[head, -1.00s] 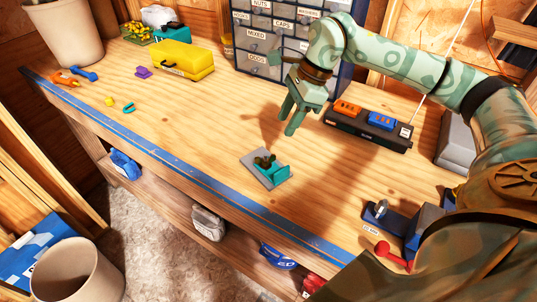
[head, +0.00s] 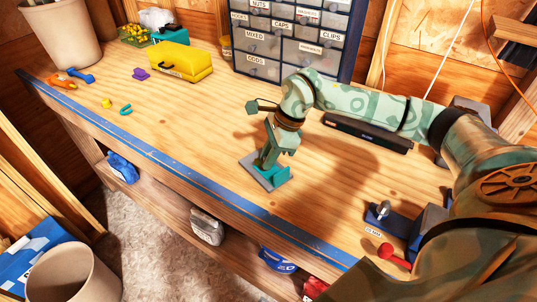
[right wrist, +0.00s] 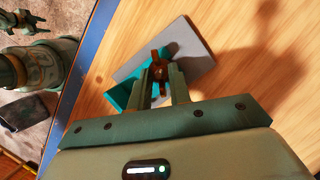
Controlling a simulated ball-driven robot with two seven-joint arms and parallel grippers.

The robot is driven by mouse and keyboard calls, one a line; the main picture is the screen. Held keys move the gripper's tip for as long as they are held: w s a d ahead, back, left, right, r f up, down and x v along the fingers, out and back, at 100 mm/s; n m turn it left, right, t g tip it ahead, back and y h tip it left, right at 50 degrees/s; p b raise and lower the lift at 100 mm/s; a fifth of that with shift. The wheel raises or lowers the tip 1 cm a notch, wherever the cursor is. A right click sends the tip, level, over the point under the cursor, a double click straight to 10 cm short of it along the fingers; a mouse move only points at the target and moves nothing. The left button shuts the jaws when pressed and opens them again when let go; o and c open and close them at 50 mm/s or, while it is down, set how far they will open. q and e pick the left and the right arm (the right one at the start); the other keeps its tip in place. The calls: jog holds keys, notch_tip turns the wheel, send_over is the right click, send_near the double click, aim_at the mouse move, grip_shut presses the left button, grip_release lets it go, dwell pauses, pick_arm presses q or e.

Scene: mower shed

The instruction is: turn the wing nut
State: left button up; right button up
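The wing nut (right wrist: 160,68) is brown and sits by a teal bracket (right wrist: 122,94) on a grey plate (right wrist: 190,45) in the right wrist view. In the head view the bracket (head: 281,176) and plate (head: 255,174) lie on the workbench, and my gripper hides the nut. My right gripper (head: 266,162) points down at the bracket. In the right wrist view its two fingers (right wrist: 162,74) are apart, one on each side of the wing nut, with a gap between them. I cannot tell whether either finger touches it.
The wooden bench (head: 200,110) is clear around the plate. A drawer cabinet (head: 290,40) and a black tray (head: 368,134) stand behind. A blue vise-like block with a red knob (head: 393,257) is at right. A yellow case (head: 180,62) is at the back left.

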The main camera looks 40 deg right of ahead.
grip_shut()
jog(key=shift+s+r+m+p, duration=0.1)
jog(key=shift+r+m+p, duration=0.05)
jog(key=shift+m+p, duration=0.35)
jog(key=shift+m+t, duration=0.4)
jog(key=shift+m, duration=0.2)
jog(key=o, duration=0.6)
grip_release()
jog(key=p+v, duration=0.2)
jog(key=v, duration=1.4)
jog(key=shift+a+r, duration=0.1)
